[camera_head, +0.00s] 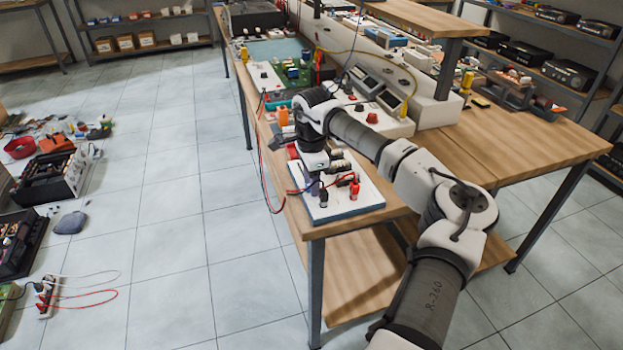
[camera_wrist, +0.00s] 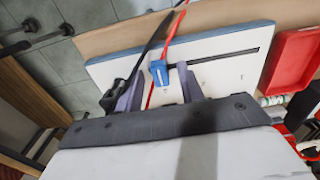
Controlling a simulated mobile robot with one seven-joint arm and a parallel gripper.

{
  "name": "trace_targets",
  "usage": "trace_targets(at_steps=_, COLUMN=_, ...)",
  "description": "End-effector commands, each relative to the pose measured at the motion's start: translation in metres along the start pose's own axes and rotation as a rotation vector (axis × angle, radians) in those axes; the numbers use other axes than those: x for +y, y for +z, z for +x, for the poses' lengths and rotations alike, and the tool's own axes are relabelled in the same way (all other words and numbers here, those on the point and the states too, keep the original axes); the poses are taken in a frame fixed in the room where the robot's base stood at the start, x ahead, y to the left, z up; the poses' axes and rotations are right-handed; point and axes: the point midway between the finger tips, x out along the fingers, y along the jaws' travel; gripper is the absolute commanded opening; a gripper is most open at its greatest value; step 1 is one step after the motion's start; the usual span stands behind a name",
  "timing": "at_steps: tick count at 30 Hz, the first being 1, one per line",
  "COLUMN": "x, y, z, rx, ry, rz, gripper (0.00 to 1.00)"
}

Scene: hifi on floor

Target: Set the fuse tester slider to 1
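The fuse tester is taken to be the white panel (camera_head: 352,207) at the near end of the workbench in the head view. It also shows in the wrist view (camera_wrist: 228,78), where a dark straight slot (camera_wrist: 222,57) runs right from a blue slider knob (camera_wrist: 159,73). The knob is near the slot's left end as seen there. My gripper (camera_wrist: 160,80) is open, with one finger on each side of the knob and apparent gaps. Contact cannot be told. In the head view my gripper (camera_head: 316,184) points down over the panel's left part. No scale marks are readable.
Black (camera_wrist: 152,47) and red (camera_wrist: 166,50) cables cross the panel close to my fingers. A red tray (camera_wrist: 292,62) lies beside the panel. Red and black plugs (camera_head: 354,188) stand on the panel. Meters (camera_head: 378,90) and other gear fill the bench behind. The bench's left edge is close.

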Motion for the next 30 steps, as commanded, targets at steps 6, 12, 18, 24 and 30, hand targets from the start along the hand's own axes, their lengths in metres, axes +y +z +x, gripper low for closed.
trace_targets(at_steps=6, x=0.0, y=0.0, z=0.0, rx=0.0, ry=0.0, rz=0.0, gripper=0.38)
trace_targets(at_steps=12, x=0.0, y=0.0, z=0.0, rx=0.0, ry=0.0, rz=0.0, gripper=0.12)
trace_targets(at_steps=18, x=0.0, y=0.0, z=0.0, rx=0.0, ry=0.0, rz=0.0, gripper=0.0)
trace_targets(at_steps=24, x=-0.001, y=0.0, z=0.0, rx=0.0, ry=0.0, rz=0.0, gripper=0.0)
trace_targets(at_steps=30, x=-0.014, y=0.0, z=0.0, rx=0.0, ry=0.0, rz=0.002, gripper=0.0)
